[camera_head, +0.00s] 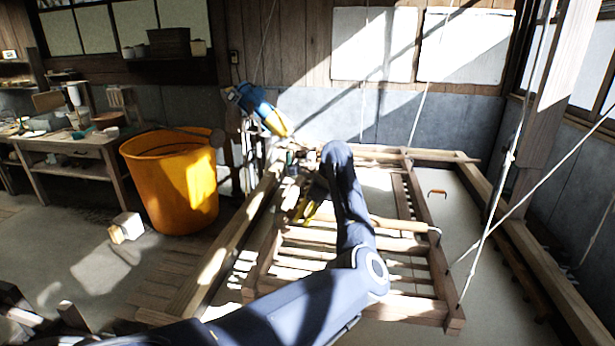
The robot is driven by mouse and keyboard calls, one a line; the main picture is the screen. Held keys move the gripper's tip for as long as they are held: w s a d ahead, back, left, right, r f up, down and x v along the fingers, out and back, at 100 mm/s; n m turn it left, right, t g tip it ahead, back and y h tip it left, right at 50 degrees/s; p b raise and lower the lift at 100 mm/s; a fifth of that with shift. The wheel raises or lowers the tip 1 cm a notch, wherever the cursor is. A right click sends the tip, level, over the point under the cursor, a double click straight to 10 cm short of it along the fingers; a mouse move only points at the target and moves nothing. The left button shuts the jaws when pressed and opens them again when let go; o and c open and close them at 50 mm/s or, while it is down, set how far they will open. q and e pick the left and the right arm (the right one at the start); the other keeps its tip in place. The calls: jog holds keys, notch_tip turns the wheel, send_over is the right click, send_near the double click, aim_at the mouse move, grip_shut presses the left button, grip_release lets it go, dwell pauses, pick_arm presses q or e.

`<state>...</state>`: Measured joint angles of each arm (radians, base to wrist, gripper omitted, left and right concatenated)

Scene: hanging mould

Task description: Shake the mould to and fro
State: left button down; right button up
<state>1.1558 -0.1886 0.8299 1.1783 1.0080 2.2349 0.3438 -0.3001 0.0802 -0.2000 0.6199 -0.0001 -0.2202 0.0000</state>
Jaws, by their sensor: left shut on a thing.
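The mould (440,262) is a slatted wooden frame hanging from pale ropes over the middle and right of the head view. My left arm reaches in from the bottom and bends over the mould. My left gripper (302,172) is at the mould's left side, shut on it near a small yellow part (308,211). The arm hides part of the slats, and the fingertips are hard to make out. A wooden rod (395,222) lies across the slats, partly behind my arm. My right gripper is not in view.
An orange tub (170,185) stands left of the mould, near a cluttered workbench (75,142). A blue and yellow object (260,107) is behind the mould. A wooden post (550,90) and ropes (510,160) stand at the right.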

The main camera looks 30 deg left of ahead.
aim_at(318, 213)
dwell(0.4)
pick_arm(q)
jog(key=shift+w+d, duration=0.25)
jog(key=shift+d, duration=0.4)
jog(key=shift+w+d, duration=0.3)
jog(key=shift+d, duration=0.3)
jog(key=shift+w+d, duration=0.25)
jog(key=shift+d, duration=0.4)
jog(key=shift+a, duration=0.1)
jog(key=s+a, duration=0.1)
jog(key=a, duration=0.1)
jog(key=s+a, duration=0.1)
jog(key=a, duration=0.2)
jog(key=s+a, duration=0.1)
jog(key=a, duration=0.1)
jog(key=shift+s+a, duration=0.1)
jog(key=shift+a, duration=0.1)
jog(key=shift+d, duration=0.15)
jog(key=w+d, duration=0.1)
jog(key=d, duration=0.1)
jog(key=w+d, duration=0.1)
jog(key=d, duration=0.1)
jog(key=w+d, duration=0.1)
jog(key=d, duration=0.2)
jog(key=shift+w+d, duration=0.1)
